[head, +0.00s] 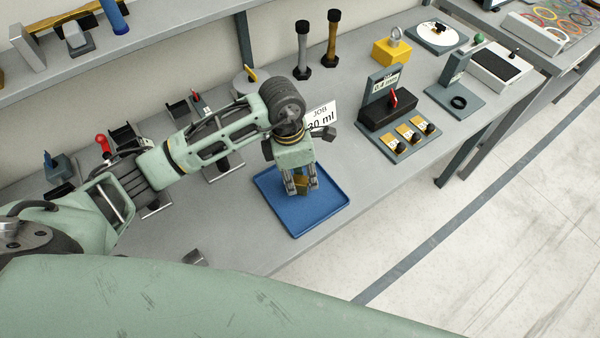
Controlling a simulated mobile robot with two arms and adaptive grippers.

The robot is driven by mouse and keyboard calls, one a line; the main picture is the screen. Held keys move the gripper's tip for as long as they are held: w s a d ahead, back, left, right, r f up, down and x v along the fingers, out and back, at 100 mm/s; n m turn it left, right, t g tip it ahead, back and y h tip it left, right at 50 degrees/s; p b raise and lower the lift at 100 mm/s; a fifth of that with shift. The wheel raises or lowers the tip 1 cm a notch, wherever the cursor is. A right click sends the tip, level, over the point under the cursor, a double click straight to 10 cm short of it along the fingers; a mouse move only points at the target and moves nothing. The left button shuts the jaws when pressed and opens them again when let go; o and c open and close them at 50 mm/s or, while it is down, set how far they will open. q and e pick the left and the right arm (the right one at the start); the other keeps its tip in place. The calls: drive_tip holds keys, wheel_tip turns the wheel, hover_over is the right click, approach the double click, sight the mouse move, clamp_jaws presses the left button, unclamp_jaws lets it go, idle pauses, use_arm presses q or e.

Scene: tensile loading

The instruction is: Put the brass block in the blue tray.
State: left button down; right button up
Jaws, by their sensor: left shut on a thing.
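The blue tray (325,214) lies flat on the grey bench, near its front edge. My left gripper (301,187) points down over the back left part of the tray. It is shut on the brass block (302,184), a small gold-coloured piece between the fingertips. I cannot tell whether the block touches the tray floor or hangs just above it. The gripper hides part of the block and the tray's back edge. My right gripper does not show.
A white job card (321,117) stands behind the tray. To its right is a dark fixture (388,110) with a red lever. Two dark-based posts (331,45) stand at the back. Several small fixtures sit left, under my arm.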

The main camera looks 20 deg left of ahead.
use_arm(q)
drive_tip(key=shift+f, duration=0.1)
drive_tip(key=shift+f, duration=0.1)
drive_tip(key=c, duration=2)
unclamp_jaws()
drive_tip(key=shift+f, duration=0.15)
drive_tip(key=o, duration=0.4)
drive_tip(key=shift+o, duration=0.4)
